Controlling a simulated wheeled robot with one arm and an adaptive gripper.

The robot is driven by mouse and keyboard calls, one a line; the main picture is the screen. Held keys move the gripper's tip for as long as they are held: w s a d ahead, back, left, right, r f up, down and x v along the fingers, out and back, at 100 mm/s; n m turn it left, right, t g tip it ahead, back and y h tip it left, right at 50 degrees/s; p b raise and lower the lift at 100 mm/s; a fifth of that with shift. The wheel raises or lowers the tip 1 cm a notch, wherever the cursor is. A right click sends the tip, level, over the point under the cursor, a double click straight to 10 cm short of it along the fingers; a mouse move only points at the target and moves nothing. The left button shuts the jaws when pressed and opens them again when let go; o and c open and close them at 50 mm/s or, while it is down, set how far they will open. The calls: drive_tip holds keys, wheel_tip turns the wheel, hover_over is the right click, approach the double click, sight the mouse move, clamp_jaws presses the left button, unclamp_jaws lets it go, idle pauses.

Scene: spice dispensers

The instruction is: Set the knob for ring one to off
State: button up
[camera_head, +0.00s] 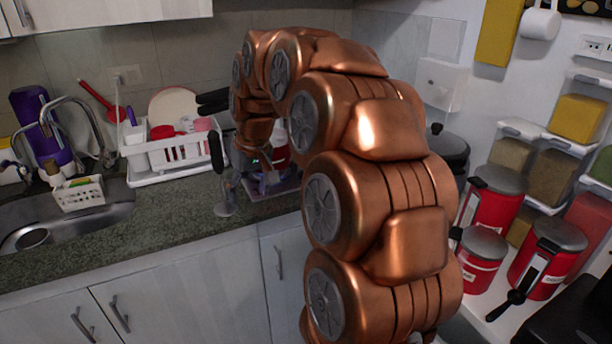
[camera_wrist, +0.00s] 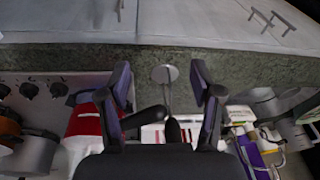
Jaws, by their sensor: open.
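Several dark round knobs (camera_wrist: 30,90) sit in a row on a pale panel at the left edge of the wrist view. I cannot read any ring markings or tell which knob is ring one, nor its setting. In the head view my copper arm hides the knobs. My gripper (camera_wrist: 160,78) is open, with its two dark fingers spread apart and nothing between them. It hangs over the counter, away from the knobs.
The dark stone counter (camera_head: 185,225) has a dish rack (camera_head: 140,165) and sink (camera_head: 100,215) at left. A round metal piece (camera_wrist: 164,74) lies near the counter edge. Red canisters (camera_head: 495,205) stand at right. A pot (camera_wrist: 32,152) stands beyond the knobs in the wrist view.

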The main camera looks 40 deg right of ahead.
drive_tip(key=w+d+f+m+t+h+b, duration=0.15)
drive_tip(key=w+d, duration=0.25)
drive_tip(key=d, duration=0.9)
drive_tip(key=w+d+f+m+h+b, duration=0.1)
drive_tip(key=w+d+f+b, duration=0.15)
drive_tip(key=d, duration=0.95)
drive_tip(key=shift+w+p+x, duration=0.2)
drive_tip(key=shift+p+x, duration=0.1)
drive_tip(key=shift+x, duration=1.45)
drive_tip(key=shift+w+p+x, duration=0.25)
drive_tip(key=shift+p+x, duration=0.05)
drive_tip(key=shift+x, duration=1.45)
drive_tip(key=shift+r, duration=0.15)
drive_tip(key=shift+c, duration=0.2)
drive_tip(key=c, duration=1.1)
